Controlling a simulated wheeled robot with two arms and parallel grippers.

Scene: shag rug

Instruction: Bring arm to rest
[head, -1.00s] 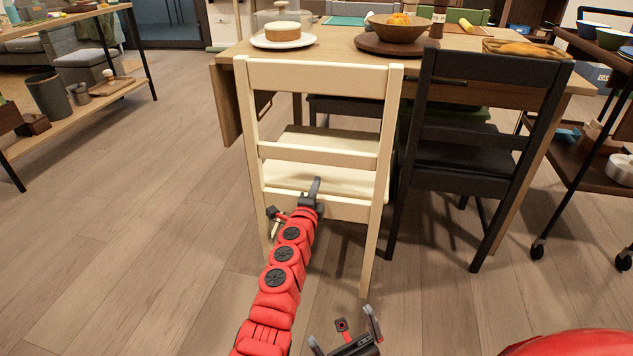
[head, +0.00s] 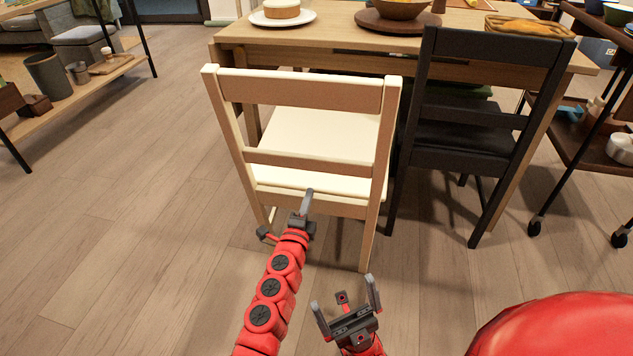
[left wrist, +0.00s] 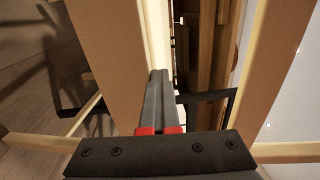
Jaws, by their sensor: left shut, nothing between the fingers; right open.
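My left arm is red and reaches up from the bottom of the head view. Its gripper (head: 307,203) is shut and empty, at the lower back of a cream chair (head: 310,160); whether it touches the chair I cannot tell. In the left wrist view the shut fingers (left wrist: 156,95) point at pale wooden chair parts close ahead. My right gripper (head: 346,303) is open and empty, low in front of the chair over the floor.
A dark chair (head: 470,140) stands right of the cream one. Both stand at a wooden table (head: 330,30) with a cake plate and bowl on it. A dark cart (head: 590,150) is at the right, a shelf (head: 90,85) at the left. Floor (head: 130,220) on the left is clear.

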